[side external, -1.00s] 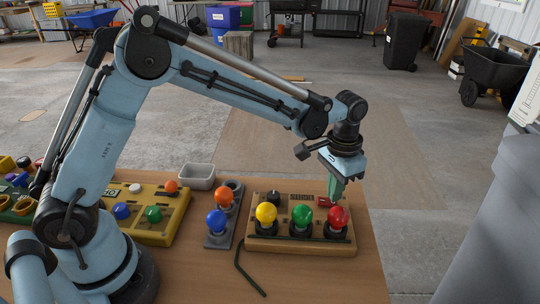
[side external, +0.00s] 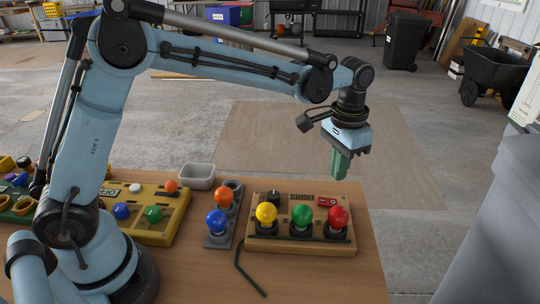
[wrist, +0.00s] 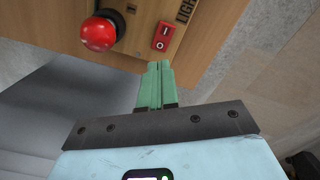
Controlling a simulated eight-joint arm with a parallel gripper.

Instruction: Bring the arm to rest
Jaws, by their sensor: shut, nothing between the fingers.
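My gripper (side external: 340,165) has green fingers that are shut with nothing between them. It hangs pointing down, in the air above the far right part of the wooden light board (side external: 262,242). In the wrist view the closed fingers (wrist: 157,70) show next to the board's edge, near a red rocker switch (wrist: 164,36) marked I and O. The switch also shows in the side view (side external: 327,202). The board carries a yellow bulb (side external: 266,212), a green bulb (side external: 302,214) and a red bulb (side external: 337,217), which also shows in the wrist view (wrist: 99,33).
Left of the board stand a grey holder (side external: 218,241) with an orange and a blue bulb, a white bin (side external: 197,177) and a yellow panel (side external: 160,228). A dark green hex key (side external: 247,270) lies on the wooden table (side external: 340,285). A grey bin (side external: 490,220) stands at right.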

